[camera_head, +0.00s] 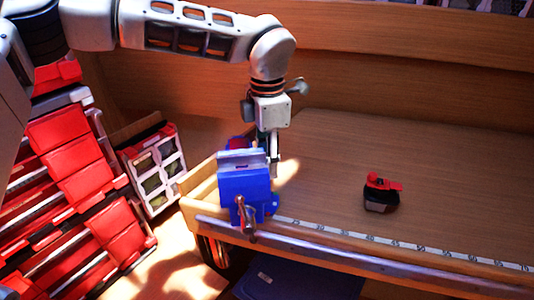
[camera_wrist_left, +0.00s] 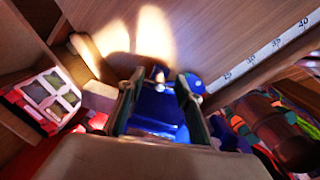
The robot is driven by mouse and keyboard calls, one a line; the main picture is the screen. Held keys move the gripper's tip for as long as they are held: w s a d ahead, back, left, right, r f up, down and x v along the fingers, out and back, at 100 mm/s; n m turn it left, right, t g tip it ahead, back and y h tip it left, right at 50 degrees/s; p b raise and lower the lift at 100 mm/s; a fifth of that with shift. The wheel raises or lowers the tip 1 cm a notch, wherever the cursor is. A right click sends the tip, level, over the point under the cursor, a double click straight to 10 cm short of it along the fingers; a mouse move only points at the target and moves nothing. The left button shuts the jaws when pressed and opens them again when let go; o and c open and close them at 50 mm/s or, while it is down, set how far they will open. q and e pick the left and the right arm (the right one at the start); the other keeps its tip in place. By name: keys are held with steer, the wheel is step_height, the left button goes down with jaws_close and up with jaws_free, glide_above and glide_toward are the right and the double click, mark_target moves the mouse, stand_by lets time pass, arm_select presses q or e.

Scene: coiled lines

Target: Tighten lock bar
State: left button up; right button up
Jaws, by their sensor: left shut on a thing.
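A blue bench vise (camera_head: 243,185) stands at the near left corner of the wooden workbench. A metal handle bar (camera_head: 245,216) hangs at its front. My left gripper (camera_head: 272,165) points down close behind and right of the vise body. In the left wrist view, its two fingers (camera_wrist_left: 160,85) stand either side of the blue vise (camera_wrist_left: 155,112), and a small pale metal tip (camera_wrist_left: 159,75) shows between the fingertips. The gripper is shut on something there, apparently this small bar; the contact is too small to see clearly. My right gripper is not in view.
A red and black tool (camera_head: 381,193) lies on the workbench (camera_head: 320,150), right of the vise. A ruler strip (camera_head: 400,244) runs along the front edge. Red drawers (camera_head: 75,165) and a case (camera_head: 155,170) stand left. The bench's middle is clear.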

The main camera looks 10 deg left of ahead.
arm_select(q)
steer(key=shift+m, duration=0.3)
steer(key=o, duration=0.9)
steer(key=shift+o, duration=0.2)
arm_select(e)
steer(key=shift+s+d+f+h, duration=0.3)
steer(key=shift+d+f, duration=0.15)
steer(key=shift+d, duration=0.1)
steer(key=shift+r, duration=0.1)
arm_select(q)
step_height(320, 180, up, 12)
